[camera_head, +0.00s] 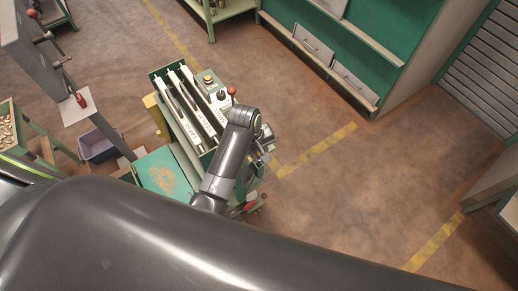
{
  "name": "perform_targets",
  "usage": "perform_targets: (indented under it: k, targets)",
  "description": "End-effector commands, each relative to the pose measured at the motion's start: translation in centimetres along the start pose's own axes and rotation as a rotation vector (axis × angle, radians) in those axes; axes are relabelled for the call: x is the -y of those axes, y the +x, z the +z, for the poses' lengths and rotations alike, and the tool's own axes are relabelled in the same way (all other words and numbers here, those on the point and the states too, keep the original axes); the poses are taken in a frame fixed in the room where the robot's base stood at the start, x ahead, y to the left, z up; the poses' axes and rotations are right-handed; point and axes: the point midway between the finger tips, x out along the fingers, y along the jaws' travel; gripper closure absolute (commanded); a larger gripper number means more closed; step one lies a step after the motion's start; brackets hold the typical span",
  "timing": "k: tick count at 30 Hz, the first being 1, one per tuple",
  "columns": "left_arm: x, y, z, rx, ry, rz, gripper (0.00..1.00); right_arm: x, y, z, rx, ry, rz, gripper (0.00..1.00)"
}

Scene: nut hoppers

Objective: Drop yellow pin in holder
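I cannot make out a yellow pin, and I cannot tell which part is its holder. A green machine stand (154,76) at the centre carries long white-labelled channels (187,98) side by side. My dark arm, which seems to be the left, reaches up over the stand's right side and bends down at its wrist. Its gripper (264,150) is small and partly hidden beside the stand, so its fingers are unclear. My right gripper is not in view. My own dark body parts cover the bottom of the view.
The stand has a yellow-ringed button (208,78) and a red-knobbed lever (231,91). A tray of nuts (6,132) and a purple bin (98,147) are at left. A green shelf unit (390,44) stands at the back. The floor (345,200) to the right is clear.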

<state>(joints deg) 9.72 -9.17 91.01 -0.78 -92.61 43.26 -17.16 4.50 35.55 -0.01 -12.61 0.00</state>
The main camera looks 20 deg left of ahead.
Motion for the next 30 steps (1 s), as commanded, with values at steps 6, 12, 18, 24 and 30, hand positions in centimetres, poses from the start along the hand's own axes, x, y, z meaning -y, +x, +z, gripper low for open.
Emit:
perform_targets:
  k: [6,12,18,24,30]
  targets:
    - [0.2,1.0,0.0,0.001,0.0,-0.001,0.96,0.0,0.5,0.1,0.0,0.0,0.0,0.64]
    - [0.4,1.8,0.0,0.0,0.0,0.0,0.96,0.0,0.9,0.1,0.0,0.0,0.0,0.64]
    - [0.6,2.6,0.0,0.001,0.0,-0.001,0.96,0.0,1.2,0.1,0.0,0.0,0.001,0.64]
    - [0.7,3.3,0.0,0.0,0.0,0.0,0.96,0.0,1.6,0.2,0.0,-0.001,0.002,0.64]
    - [0.7,3.5,0.0,0.0,0.0,0.0,0.96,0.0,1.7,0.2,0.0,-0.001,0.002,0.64]
